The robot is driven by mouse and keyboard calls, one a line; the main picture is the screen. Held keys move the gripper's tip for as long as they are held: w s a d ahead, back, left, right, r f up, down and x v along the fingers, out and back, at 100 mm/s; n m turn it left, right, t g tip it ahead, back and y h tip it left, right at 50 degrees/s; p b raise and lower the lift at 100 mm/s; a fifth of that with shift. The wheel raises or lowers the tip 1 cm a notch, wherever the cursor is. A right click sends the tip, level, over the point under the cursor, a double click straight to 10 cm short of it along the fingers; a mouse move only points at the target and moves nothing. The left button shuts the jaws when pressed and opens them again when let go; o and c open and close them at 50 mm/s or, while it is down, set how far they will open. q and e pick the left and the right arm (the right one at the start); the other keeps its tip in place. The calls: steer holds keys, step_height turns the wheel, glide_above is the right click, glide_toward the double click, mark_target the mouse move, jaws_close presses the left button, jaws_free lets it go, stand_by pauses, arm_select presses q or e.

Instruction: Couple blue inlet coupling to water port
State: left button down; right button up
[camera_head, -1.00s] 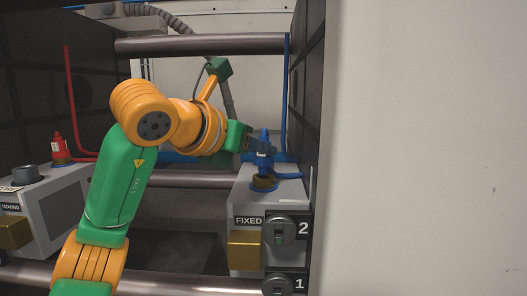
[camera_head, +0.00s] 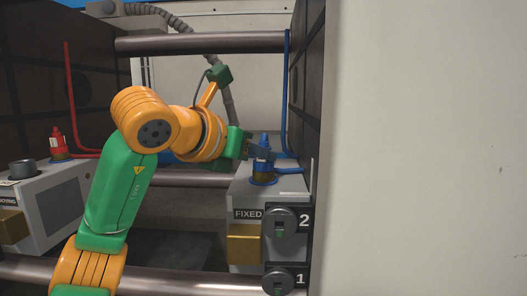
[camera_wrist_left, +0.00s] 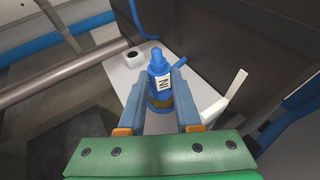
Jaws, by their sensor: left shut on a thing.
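The blue inlet coupling (camera_head: 263,143) stands upright on a brass port (camera_head: 262,173) on top of the block marked FIXED (camera_head: 290,185). My left gripper (camera_head: 257,153) comes in from the left and is shut on the coupling. In the left wrist view the coupling (camera_wrist_left: 158,70), with a white label, sits between the two blue-grey fingers (camera_wrist_left: 160,100). Its lower end meets the brass part (camera_wrist_left: 160,104); whether it is fully seated I cannot tell. My right gripper is not in view.
A red coupling (camera_head: 58,143) stands on the left block (camera_head: 55,200). A blue hose (camera_head: 285,90) runs up beside the dark right platen (camera_head: 306,80). Metal tie bars (camera_head: 200,43) cross behind and in front. A pale panel (camera_head: 430,150) fills the right.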

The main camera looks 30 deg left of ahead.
arm_select(q)
steer(key=c, duration=0.5)
jaws_free()
steer(key=shift+r, duration=0.15)
steer(key=s+r+p, duration=0.1)
steer(key=r+p, duration=0.3)
steer(key=s+r+p, duration=0.1)
steer(key=r+p, duration=0.1)
steer(key=r, duration=0.1)
steer(key=shift+s+a, duration=0.1)
steer(key=shift+s, duration=0.25)
